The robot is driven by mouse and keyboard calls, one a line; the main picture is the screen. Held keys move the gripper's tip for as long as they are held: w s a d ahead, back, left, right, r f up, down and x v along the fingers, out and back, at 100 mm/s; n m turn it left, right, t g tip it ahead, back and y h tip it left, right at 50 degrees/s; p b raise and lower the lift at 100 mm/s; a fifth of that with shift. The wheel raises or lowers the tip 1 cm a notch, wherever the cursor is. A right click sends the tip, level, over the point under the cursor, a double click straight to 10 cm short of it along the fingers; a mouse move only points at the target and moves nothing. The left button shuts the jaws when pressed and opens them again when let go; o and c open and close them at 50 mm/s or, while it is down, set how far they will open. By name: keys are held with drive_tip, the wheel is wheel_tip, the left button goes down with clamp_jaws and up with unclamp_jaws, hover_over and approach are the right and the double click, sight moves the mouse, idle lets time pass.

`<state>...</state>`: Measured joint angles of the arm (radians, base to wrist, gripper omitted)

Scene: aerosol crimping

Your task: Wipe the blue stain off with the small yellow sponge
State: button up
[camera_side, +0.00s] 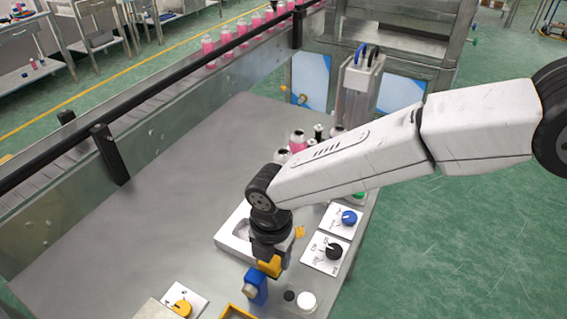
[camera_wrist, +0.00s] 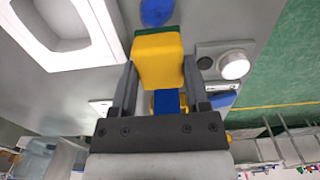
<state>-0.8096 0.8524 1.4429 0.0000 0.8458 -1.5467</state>
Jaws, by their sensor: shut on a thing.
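The small yellow sponge (camera_wrist: 158,62), with a dark green layer along one edge, is held between the two fingers of my gripper (camera_wrist: 159,80). In the side view my gripper (camera_side: 271,257) points down over the table, with the yellow sponge (camera_side: 270,267) at its tip. The blue stain (camera_wrist: 157,11) is a rounded blue patch on the grey table, just beyond the sponge at the top of the wrist view and partly cut off by the frame edge. I cannot make out the stain in the side view. Whether the sponge touches the table is unclear.
A white tray (camera_side: 226,238) lies beside my gripper. A blue block-like object (camera_side: 257,285), a black disc (camera_side: 289,295) and a white round cap (camera_side: 306,302) are near the front. Blue (camera_side: 349,217) and black (camera_side: 334,251) knob panels stand right. The table's left is clear.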

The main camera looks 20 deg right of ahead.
drive_tip(key=shift+f, duration=1)
idle(0.8)
drive_tip(key=shift+w+d, duration=1.05)
drive_tip(key=shift+w+d, duration=0.15)
drive_tip(key=shift+w+d+f, duration=0.15)
drive_tip(key=shift+w+d, duration=0.3)
drive_tip(key=shift+d, duration=0.1)
drive_tip(key=shift+w+d+f, duration=0.15)
drive_tip(key=shift+w+d, duration=0.3)
drive_tip(key=shift+d, duration=0.1)
drive_tip(key=shift+s+a+r, duration=0.25)
drive_tip(key=shift+s+a, duration=0.9)
drive_tip(key=shift+a, duration=0.1)
